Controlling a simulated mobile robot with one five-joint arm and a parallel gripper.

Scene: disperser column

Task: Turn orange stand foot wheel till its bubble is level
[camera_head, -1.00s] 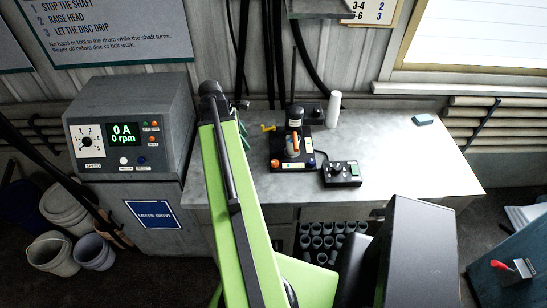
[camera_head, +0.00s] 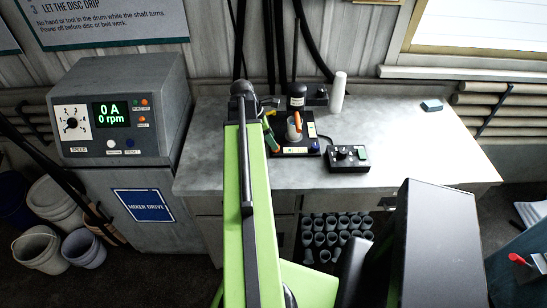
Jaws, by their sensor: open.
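The stand (camera_head: 298,150) is a black base on the grey bench, with an upright rod, a dark and white head and a whitish cup with an orange part. A blue foot wheel (camera_head: 315,147) shows at its front right corner. The orange foot wheel's front left corner is largely covered; a reddish-orange patch (camera_head: 274,147) shows there, and I cannot tell wheel from finger. My gripper (camera_head: 268,125) is at the stand's left side, open, mostly hidden behind my green arm. Contact cannot be told. The bubble is too small to read.
A grey drive cabinet (camera_head: 125,100) reads 0 rpm at left.

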